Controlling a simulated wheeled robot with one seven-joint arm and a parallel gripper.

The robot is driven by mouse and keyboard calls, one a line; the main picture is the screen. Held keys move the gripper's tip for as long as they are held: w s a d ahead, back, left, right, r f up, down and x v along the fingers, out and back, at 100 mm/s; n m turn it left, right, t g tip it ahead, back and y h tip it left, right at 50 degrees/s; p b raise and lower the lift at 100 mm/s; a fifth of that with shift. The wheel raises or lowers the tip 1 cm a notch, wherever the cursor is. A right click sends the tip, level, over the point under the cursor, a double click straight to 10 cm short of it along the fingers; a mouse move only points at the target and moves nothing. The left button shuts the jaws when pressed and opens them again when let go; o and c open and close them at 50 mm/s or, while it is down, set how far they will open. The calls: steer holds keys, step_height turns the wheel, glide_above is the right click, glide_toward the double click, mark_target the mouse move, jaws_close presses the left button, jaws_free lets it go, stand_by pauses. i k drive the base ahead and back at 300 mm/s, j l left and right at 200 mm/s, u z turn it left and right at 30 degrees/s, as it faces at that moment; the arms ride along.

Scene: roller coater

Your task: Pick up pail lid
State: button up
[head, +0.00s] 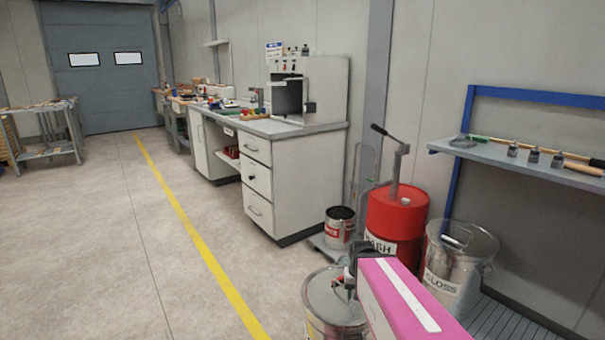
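A round grey metal lid (326,300) sits on top of a pail (316,331) with a yellowish label, at the bottom centre of the head view. The pail's lower part is cut off by the frame. My gripper (347,281) is a small dark shape over the lid's right side, just below the red drum. The pink part of my arm covers the lid's right edge. I cannot tell whether the fingers touch the lid or whether they are open.
A red drum (396,215) with a crank pump stands behind my gripper. A clear GLOSS bin (455,275) is to its right, and a small paint can (339,231) to its left. A shelf (520,165) overhangs at right. Floor left of the pail is clear.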

mark_target(326, 302)
steer(key=k, duration=0.15)
steer(key=k+z, duration=0.35)
steer(key=k+l+z, duration=0.1)
steer(key=z, duration=0.3)
steer(key=j+z, duration=0.25)
steer(key=j, duration=0.55)
steer(key=j+z, duration=0.25)
steer(key=j, duration=2.55)
